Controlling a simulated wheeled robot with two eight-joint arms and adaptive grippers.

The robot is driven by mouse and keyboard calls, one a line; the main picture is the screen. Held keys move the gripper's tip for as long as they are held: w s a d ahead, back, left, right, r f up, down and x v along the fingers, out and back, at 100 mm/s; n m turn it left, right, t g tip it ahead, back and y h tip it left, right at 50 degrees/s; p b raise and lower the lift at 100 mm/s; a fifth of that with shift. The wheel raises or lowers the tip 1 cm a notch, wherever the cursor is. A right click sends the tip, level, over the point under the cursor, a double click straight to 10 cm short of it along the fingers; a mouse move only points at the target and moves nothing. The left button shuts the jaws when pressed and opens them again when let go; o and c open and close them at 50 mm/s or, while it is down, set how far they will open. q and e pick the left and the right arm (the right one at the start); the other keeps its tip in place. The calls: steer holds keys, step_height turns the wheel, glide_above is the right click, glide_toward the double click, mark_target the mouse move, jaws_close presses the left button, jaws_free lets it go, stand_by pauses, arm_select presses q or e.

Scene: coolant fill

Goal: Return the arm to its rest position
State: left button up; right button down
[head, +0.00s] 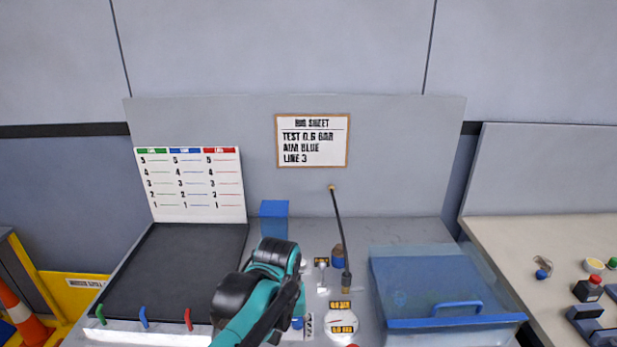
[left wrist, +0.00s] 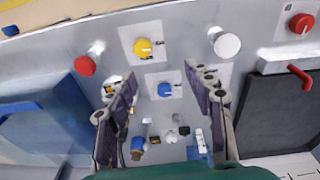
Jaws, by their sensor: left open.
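My left arm, teal and black, reaches in from the bottom of the head view over the middle of the bench, where its black parts hide some of the panel. In the left wrist view my left gripper (left wrist: 160,80) has its two fingers spread wide, with nothing held between them. Beyond the fingers a blue knob (left wrist: 165,90) shows on the grey panel, with a yellow knob (left wrist: 143,48) above it. I cannot tell the fingers' distance from the panel. My right gripper is in neither view.
A clear blue lidded box (head: 430,285) stands right of the arm, and a black mat (head: 180,265) lies left. A thin dark hose (head: 340,230) hangs at the centre. A blue block (head: 274,218) stands behind the arm. An orange cone (head: 20,310) is at far left.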

arm_select(q)
steer(key=s+a+f+t, duration=0.2)
steer(key=s+a+t, duration=0.3)
steer(key=s+a, duration=0.5)
steer(key=a, duration=0.3)
steer(key=shift+s+a+m+t, duration=0.3)
steer(key=shift+t, duration=0.1)
steer(key=shift+f, duration=0.1)
stand_by(1.0)
